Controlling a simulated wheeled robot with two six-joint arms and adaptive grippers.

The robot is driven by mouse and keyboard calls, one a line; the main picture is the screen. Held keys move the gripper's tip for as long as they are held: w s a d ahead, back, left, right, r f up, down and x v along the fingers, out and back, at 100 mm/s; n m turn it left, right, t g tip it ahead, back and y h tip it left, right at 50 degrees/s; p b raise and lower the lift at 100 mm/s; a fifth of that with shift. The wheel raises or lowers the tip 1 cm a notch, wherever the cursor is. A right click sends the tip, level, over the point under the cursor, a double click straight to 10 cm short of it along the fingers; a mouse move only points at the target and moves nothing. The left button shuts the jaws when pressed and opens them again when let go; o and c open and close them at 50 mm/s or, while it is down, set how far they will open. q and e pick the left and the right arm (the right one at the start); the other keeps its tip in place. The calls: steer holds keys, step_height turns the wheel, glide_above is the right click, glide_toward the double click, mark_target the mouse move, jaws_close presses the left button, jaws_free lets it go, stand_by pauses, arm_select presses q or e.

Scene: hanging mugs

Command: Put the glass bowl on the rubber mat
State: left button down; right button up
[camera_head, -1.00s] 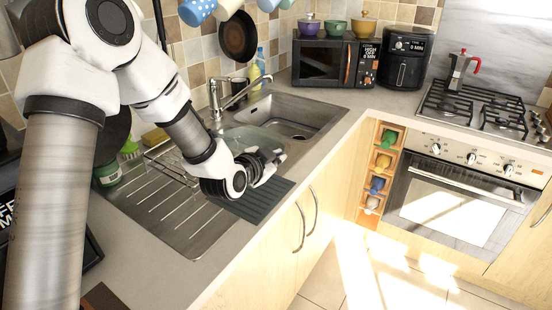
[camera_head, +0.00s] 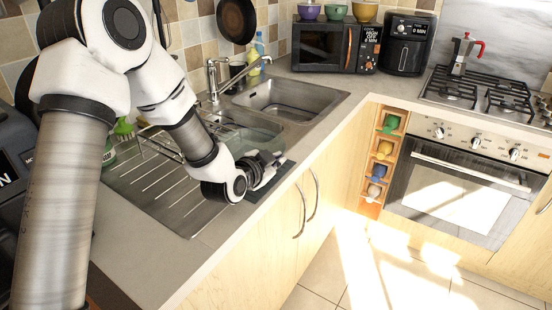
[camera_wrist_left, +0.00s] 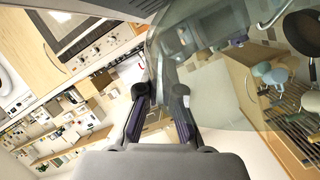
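The clear glass bowl (camera_head: 262,139) is held near the sink, in front of its left part, beside the dark ribbed rubber mat (camera_head: 284,176). My left gripper (camera_head: 268,168) is over the mat and hides much of it. In the left wrist view the bowl (camera_wrist_left: 225,75) fills the right half, and its rim runs between the two fingers of my left gripper (camera_wrist_left: 165,100). The fingers appear closed on the rim. Whether the bowl touches anything below cannot be told. My right gripper is out of view.
A wire dish rack (camera_head: 165,143) stands left of the bowl on the metal drainboard (camera_head: 160,200). The faucet (camera_head: 225,75) and the open sink basin (camera_head: 290,100) lie behind. The counter's front edge runs close to the mat.

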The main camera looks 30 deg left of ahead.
arm_select(q)
steer(key=shift+r, duration=0.15)
steer(key=shift+f, duration=0.3)
steer(key=c, duration=0.9)
jaws_free()
steer(key=shift+s, duration=0.1)
steer(key=v, duration=0.7)
steer(key=shift+s, duration=0.3)
steer(key=shift+w, duration=0.15)
